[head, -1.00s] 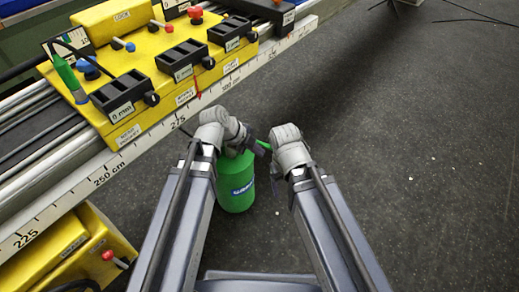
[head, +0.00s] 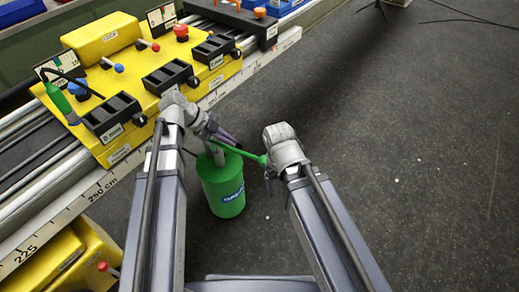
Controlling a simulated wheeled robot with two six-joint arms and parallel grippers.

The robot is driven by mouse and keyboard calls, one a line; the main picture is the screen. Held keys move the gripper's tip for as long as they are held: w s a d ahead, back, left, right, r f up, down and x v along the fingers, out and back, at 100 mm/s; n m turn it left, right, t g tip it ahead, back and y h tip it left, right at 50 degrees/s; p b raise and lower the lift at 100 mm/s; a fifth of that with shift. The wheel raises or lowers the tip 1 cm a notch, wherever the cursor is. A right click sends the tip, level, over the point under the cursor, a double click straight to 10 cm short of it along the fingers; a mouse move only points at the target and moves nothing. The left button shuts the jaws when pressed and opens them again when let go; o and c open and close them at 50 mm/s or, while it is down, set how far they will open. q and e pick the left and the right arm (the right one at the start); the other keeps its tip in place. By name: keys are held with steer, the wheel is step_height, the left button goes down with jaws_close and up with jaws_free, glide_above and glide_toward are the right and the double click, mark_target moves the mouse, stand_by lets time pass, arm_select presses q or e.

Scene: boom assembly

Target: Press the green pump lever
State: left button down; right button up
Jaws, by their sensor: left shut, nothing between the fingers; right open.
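The green pump (head: 221,187) is a cylinder with a label, standing upright on the dark floor between my two arms. Its green lever (head: 238,150) sticks out from the top to the right, sloping slightly down toward my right gripper. My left gripper (head: 228,138) is shut and empty, just above the lever near the pump's top; I cannot tell if it touches. My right gripper (head: 268,183) is open and points down by the lever's outer end. Its wrist hides part of the fingers, and I cannot tell whether the lever lies between them.
A yellow assembly station (head: 130,60) with black sockets, knobs and a green-handled tool (head: 60,100) sits on a rail with a ruler (head: 75,205) at the left. Another yellow block (head: 80,255) lies lower left. The floor (head: 420,170) to the right is clear.

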arm_select(q)
steer(key=shift+w+a+r, duration=0.1)
steer(key=shift+a+r, duration=0.1)
steer(key=shift+r, duration=0.1)
steer(key=shift+f, duration=0.1)
steer(key=b, duration=1)
glide_toward(261, 159)
steer(key=x, duration=0.5)
steer(key=shift+f, duration=0.3)
steer(key=shift+d+f+b, duration=0.5)
steer(key=shift+d, duration=0.05)
